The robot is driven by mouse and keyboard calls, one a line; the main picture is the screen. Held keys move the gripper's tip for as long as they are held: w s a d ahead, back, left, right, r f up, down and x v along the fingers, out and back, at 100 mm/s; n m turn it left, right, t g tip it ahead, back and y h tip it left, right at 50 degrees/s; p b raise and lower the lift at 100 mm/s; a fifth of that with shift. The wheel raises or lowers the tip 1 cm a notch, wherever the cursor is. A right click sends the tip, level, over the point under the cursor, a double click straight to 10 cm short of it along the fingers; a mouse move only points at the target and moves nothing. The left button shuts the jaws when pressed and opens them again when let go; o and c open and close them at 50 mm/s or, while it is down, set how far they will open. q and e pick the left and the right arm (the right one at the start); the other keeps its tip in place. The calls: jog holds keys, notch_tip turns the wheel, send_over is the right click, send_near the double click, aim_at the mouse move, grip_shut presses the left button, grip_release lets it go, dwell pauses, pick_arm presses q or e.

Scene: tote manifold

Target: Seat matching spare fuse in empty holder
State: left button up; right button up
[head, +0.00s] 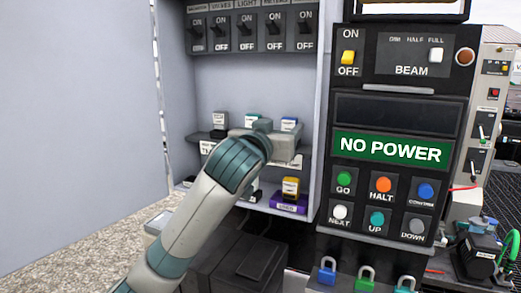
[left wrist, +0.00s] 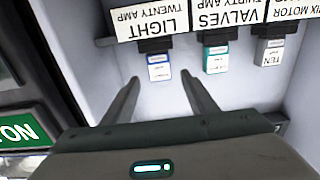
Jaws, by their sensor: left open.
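In the head view my left gripper (head: 284,148) is at the cabinet's middle shelf, in front of the blue-topped fuse (head: 289,123). In the left wrist view the open, empty fingers (left wrist: 160,79) point at the blue-banded fuse (left wrist: 159,66) by the LIGHT TWENTY AMP label (left wrist: 153,18); they look apart from it. A teal-banded fuse (left wrist: 215,58) is by the VALVES THIRTY AMP label, and a grey fuse (left wrist: 268,50) by the MIX MOTOR label. On the lower level a yellow-topped fuse (head: 290,186) stands at a purple holder (head: 288,205).
Labelled switches (head: 247,32) line the cabinet top. The cabinet's right wall (head: 318,110) stands close to the gripper. A control panel (head: 343,215) reading NO POWER is to the right. Coloured padlocks (head: 366,279) sit at the bottom.

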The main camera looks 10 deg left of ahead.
pick_arm(q)
jog(key=b+v, duration=0.4)
jog(key=v, duration=1)
jog(key=shift+s+a, duration=0.1)
jog(key=shift+f, duration=0.15)
